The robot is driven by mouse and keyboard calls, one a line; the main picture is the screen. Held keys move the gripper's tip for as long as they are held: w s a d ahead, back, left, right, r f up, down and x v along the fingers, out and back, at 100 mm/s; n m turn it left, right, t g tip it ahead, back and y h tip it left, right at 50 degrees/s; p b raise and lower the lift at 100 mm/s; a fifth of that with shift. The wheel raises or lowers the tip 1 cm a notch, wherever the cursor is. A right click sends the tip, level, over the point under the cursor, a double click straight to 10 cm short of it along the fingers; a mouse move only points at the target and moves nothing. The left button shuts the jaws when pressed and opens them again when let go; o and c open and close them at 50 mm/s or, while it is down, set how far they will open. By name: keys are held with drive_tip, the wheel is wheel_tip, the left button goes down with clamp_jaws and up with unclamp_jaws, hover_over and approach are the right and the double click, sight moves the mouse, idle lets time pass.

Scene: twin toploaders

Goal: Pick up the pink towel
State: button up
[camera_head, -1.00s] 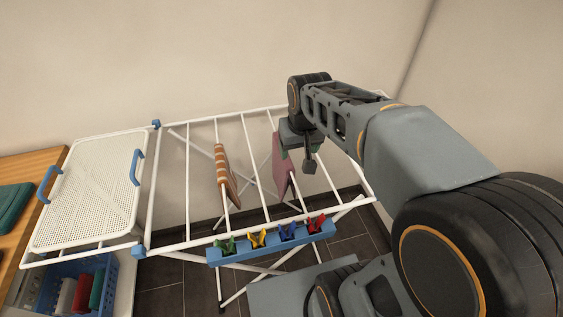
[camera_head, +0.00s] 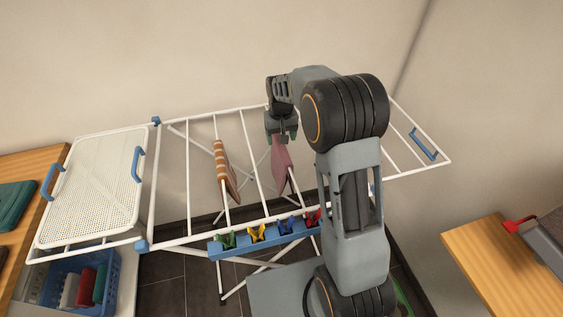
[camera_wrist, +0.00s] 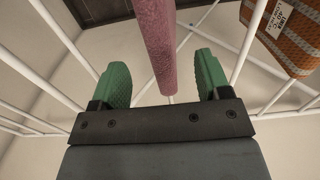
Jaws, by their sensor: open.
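The pink towel (camera_head: 281,163) hangs over a bar of the white drying rack. In the wrist view the towel (camera_wrist: 156,40) is a narrow fold seen edge-on, lying between the two green fingers. My gripper (camera_head: 282,138) is at the top of the towel in the head view. In the wrist view my gripper (camera_wrist: 158,82) is open, with a gap on both sides of the towel. The far side of the towel is hidden.
The white drying rack (camera_head: 250,153) has an orange striped towel (camera_head: 224,168) to the left, also in the wrist view (camera_wrist: 288,38). A blue holder (camera_head: 272,240) with coloured clips is at the front. A perforated white tray (camera_head: 95,190) is at left. A wooden table (camera_head: 490,262) stands at right.

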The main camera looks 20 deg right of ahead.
sight(282, 145)
drive_tip(key=shift+w+d+f+p, duration=0.1)
drive_tip(key=shift+f+p, duration=0.25)
drive_tip(key=shift+f, duration=1.4)
drive_tip(key=shift+w+d+f+p, duration=0.1)
drive_tip(key=shift+f+p, duration=0.2)
drive_tip(key=shift+f, duration=1.4)
clamp_jaws()
